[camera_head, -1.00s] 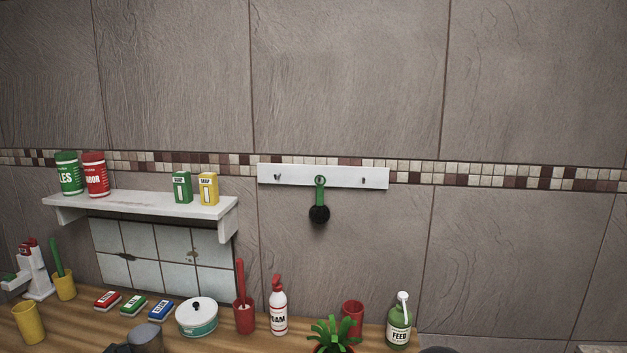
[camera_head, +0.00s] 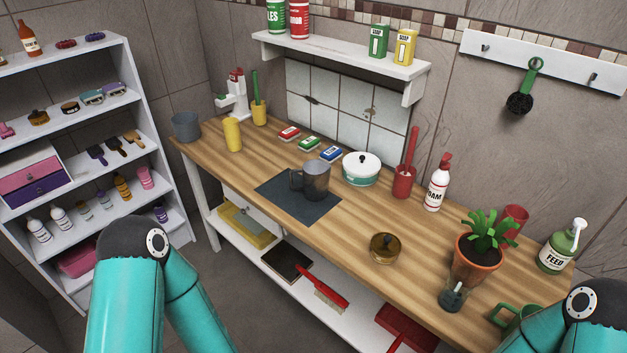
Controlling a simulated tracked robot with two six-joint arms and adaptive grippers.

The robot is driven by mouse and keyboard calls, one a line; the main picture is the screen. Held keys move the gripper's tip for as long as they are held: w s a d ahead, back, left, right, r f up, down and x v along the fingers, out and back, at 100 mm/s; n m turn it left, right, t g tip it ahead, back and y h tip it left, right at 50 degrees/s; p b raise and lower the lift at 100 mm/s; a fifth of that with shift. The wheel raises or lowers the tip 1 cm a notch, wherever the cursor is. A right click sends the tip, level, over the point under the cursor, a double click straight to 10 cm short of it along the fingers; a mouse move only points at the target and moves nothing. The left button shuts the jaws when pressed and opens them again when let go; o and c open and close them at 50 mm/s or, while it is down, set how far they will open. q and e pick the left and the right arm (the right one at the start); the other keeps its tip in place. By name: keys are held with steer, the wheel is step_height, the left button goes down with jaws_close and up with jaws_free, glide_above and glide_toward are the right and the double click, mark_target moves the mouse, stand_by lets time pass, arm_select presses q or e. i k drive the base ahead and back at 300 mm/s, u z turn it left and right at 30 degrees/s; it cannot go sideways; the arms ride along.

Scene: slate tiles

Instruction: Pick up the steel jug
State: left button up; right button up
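The steel jug (camera_head: 318,181) is dark grey and stands upright on a dark mat (camera_head: 285,205) on the wooden worktop, with its handle toward the left. Nothing touches it apart from the mat, and its near side is clear. Teal links of my arms show at the bottom left and bottom right of the head view, well apart from the jug. Both grippers are outside the picture.
A white lidded pot (camera_head: 361,172) stands right of the jug, and small coloured boxes (camera_head: 309,144) lie behind it. A brass pot (camera_head: 384,248) and a potted plant (camera_head: 474,256) stand farther right. Bare worktop lies left of the mat. A shelf (camera_head: 335,52) hangs above the back.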

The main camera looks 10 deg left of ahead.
mark_target(315, 172)
steer(key=k, duration=1.3)
steer(key=u, duration=0.45)
steer(key=i, duration=0.75)
steer(key=u, duration=0.95)
steer(key=i, duration=1.25)
steer(key=z, duration=0.5)
steer(key=i, duration=0.9)
steer(key=z, duration=0.8)
steer(key=k, duration=0.75)
steer(key=z, duration=0.2)
steer(key=i, duration=0.15)
steer(key=u, duration=0.05)
